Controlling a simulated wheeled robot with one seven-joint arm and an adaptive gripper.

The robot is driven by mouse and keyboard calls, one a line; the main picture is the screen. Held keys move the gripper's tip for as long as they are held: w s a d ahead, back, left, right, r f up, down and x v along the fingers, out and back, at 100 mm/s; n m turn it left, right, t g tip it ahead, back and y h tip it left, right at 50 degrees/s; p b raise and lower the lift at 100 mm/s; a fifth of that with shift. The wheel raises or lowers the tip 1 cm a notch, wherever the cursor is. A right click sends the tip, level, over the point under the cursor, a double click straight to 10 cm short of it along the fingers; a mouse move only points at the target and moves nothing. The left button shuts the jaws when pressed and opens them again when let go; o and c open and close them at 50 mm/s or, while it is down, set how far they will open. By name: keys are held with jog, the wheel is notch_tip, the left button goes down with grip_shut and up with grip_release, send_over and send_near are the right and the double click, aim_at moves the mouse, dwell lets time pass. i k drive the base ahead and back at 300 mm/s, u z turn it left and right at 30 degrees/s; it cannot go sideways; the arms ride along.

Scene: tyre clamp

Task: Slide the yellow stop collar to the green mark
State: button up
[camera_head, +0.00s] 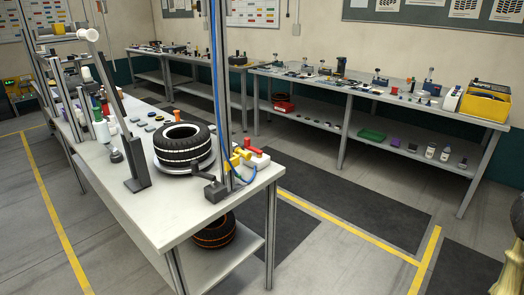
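A small yellow piece (236,158), which may be the stop collar, sits beside the upright post near the front right corner of the workbench. Its exact shape and what it sits on are too small to tell. A red part (254,151) is right next to it on the right. I cannot make out a green mark on the post or near the yellow piece. A black tyre (183,146) lies flat on a pale round base (202,167), left of the yellow piece. My gripper is not in view.
The workbench (165,218) has bare top at its front left. A dark slanted bar (118,118) and the tall post (220,80) rise from it. A blue hose hangs by the post. Another tyre (214,231) lies below. Open floor (345,207) separates it from the rear benches (400,97).

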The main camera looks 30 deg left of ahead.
aim_at(238, 153)
jog(key=i, duration=1)
jog(key=u, duration=1.35)
